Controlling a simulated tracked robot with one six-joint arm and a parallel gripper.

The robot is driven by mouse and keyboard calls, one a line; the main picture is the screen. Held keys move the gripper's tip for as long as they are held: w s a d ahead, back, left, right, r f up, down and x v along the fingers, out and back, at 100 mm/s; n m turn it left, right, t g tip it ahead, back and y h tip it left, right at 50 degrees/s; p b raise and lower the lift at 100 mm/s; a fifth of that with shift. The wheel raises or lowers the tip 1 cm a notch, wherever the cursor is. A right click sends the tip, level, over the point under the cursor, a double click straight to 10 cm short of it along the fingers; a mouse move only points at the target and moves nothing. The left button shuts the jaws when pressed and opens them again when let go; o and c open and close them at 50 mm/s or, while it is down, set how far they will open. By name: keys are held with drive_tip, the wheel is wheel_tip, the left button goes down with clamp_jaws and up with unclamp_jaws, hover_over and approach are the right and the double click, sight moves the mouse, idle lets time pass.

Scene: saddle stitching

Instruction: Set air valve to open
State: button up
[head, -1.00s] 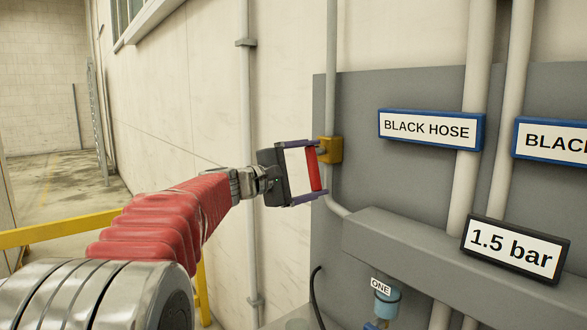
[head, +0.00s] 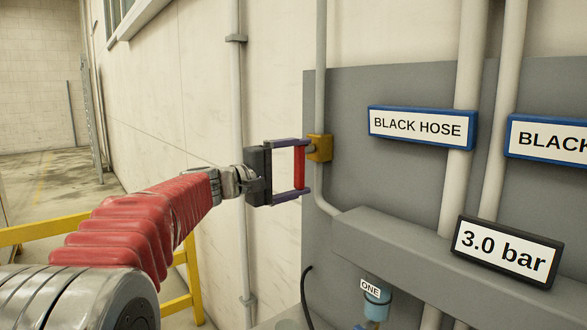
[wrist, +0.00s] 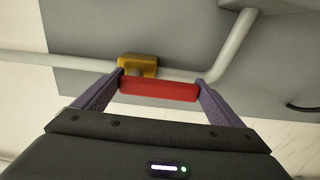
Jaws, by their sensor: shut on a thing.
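The air valve has a yellow body (head: 319,148) on a thin vertical pipe on the grey panel, and a red handle (head: 299,168). The handle stands close to upright, roughly along the pipe. My gripper (head: 304,168) reaches it from the left, with one purple finger at the handle's upper end and one at its lower end. In the wrist view my gripper (wrist: 160,86) is shut on the red handle (wrist: 158,90), a finger at each end. The yellow body (wrist: 138,65) shows just behind the handle.
A display (head: 505,252) reads 3.0 bar, on a grey ledge (head: 400,245). A BLACK HOSE sign (head: 421,127) hangs on the right. A blue fitting (head: 376,300) labelled ONE sits below. A yellow rail (head: 40,231) stands at the left.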

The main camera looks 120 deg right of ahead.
drive_tip(key=shift+f, duration=0.15)
drive_tip(key=o, duration=1.3)
drive_tip(key=shift+s, duration=0.15)
drive_tip(key=v, duration=1.4)
drive_tip(key=shift+d, duration=0.1)
